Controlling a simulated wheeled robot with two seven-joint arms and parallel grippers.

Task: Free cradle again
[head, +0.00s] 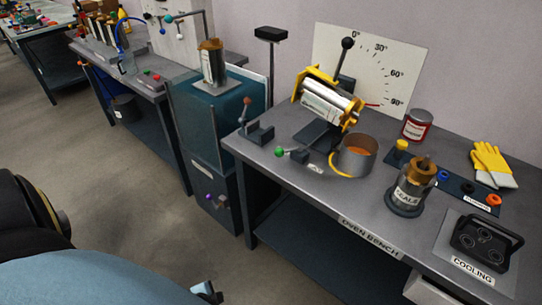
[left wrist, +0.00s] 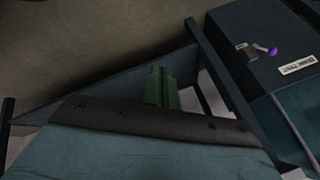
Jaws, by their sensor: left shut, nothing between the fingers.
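The cradle (head: 318,132) stands at the back of the oven bench, on a dark stand. Its yellow clamps (head: 352,113) are around a silver tube (head: 325,98), which lies tilted, its right end lower. A black-knobbed lever (head: 346,44) rises behind it. I cannot tell whether the clamps are locked. My left gripper (left wrist: 161,70) shows in the left wrist view as green fingers, shut and empty, pointing towards the floor area beside a bench frame, away from the cradle. My right gripper is in neither view.
A dial board (head: 380,60) stands behind the cradle.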

